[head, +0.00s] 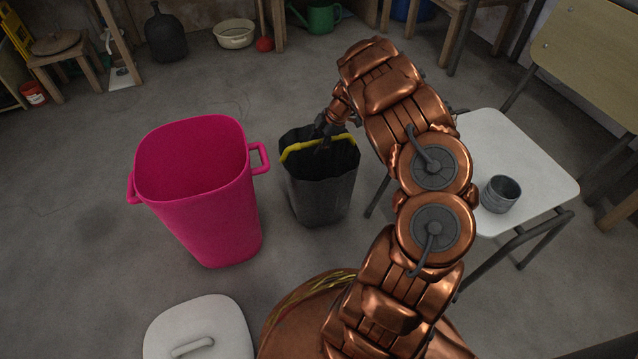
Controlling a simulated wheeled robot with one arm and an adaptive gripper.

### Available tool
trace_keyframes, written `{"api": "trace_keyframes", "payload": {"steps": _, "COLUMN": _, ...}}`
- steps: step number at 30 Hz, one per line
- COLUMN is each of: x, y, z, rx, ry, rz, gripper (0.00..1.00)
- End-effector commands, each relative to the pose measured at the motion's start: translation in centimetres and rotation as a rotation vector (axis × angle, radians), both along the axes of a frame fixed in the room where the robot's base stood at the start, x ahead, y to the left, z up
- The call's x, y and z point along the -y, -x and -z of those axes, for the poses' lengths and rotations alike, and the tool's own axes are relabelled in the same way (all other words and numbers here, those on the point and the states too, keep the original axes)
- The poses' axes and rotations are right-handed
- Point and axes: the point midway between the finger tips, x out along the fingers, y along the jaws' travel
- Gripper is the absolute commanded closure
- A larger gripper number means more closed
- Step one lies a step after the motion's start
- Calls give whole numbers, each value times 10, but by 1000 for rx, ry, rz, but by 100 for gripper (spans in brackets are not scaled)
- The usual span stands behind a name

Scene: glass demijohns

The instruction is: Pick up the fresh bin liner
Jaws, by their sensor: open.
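The bin liner is a black open bag (322,194) with a yellow band around its mouth. It stands upright on the floor in the middle of the head view, beside the pink bin. My gripper (324,143) is open and points down at the liner's mouth, close to the yellow band. I cannot tell whether the fingers touch the band. The pink bin (208,222) stands open to the left, with a handle on each side; the part of its inside that shows is bare.
A white lid (198,330) with a handle lies at the bottom left. A white-topped table (535,178) with a grey cup (501,194) stands at the right, behind my arm. Stools, a dark demijohn (166,38), a basin (235,34) and a green watering can (320,17) line the back.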

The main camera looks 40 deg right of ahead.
Motion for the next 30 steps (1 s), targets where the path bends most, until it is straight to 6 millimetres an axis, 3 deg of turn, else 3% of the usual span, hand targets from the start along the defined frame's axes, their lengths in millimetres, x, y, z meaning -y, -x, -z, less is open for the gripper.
{"api": "trace_keyframes", "payload": {"steps": 5, "x": 0, "y": 0, "z": -1, "rx": 1, "ry": 0, "rz": 1, "gripper": 52}}
{"api": "trace_keyframes", "payload": {"steps": 19, "x": 0, "y": 0, "z": -1, "rx": 0, "ry": 1, "rz": 1, "gripper": 100}}
{"api": "trace_keyframes", "payload": {"steps": 30, "x": 0, "y": 0, "z": -1, "rx": 0, "ry": 1, "rz": 1, "gripper": 100}}
